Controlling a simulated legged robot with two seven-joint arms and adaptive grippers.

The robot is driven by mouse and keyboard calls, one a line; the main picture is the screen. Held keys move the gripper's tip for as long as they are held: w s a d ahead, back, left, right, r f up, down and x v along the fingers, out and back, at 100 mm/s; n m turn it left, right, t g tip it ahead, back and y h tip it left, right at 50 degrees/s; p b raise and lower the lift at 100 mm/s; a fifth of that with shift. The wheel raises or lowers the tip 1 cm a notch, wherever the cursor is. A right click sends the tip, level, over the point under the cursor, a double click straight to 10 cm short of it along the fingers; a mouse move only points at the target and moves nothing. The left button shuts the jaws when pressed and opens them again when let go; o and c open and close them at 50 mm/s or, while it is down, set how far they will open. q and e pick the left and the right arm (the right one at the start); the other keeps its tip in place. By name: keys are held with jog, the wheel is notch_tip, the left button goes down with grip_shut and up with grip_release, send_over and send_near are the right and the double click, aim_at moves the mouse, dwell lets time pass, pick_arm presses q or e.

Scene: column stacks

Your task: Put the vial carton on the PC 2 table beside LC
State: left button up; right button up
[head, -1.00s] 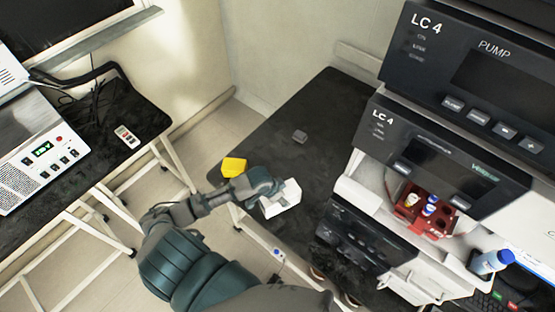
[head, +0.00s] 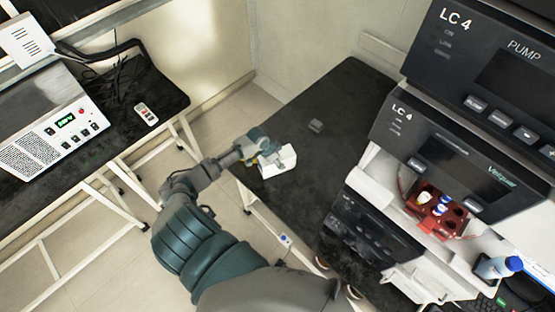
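A white box, which looks like the vial carton (head: 284,163), is over the left part of a black table (head: 345,105). My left gripper (head: 264,152) is at its upper left side and seems shut on it; the fingers are partly hidden. I cannot tell whether the box touches the table. A little yellow (head: 250,161) shows beside the gripper, mostly covered by it. The LC 4 instrument stack (head: 440,125) stands to the right of this table's open surface. My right gripper is not in view. No PC 2 label is legible.
A red vial rack (head: 430,222) and a blue-capped bottle (head: 497,267) are at the right. Another dark table at left holds an instrument (head: 50,135) and a white handheld device (head: 146,113).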

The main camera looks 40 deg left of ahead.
pick_arm(q)
jog(key=shift+d, duration=0.3)
jog(key=o, duration=1.7)
jog(key=shift+f, duration=0.1)
jog(key=shift+c, duration=0.2)
jog(key=shift+a, duration=0.1)
jog(key=shift+a, duration=0.1)
jog(key=shift+a, duration=0.1)
jog(key=v, duration=1.2)
jog(key=shift+p, duration=0.35)
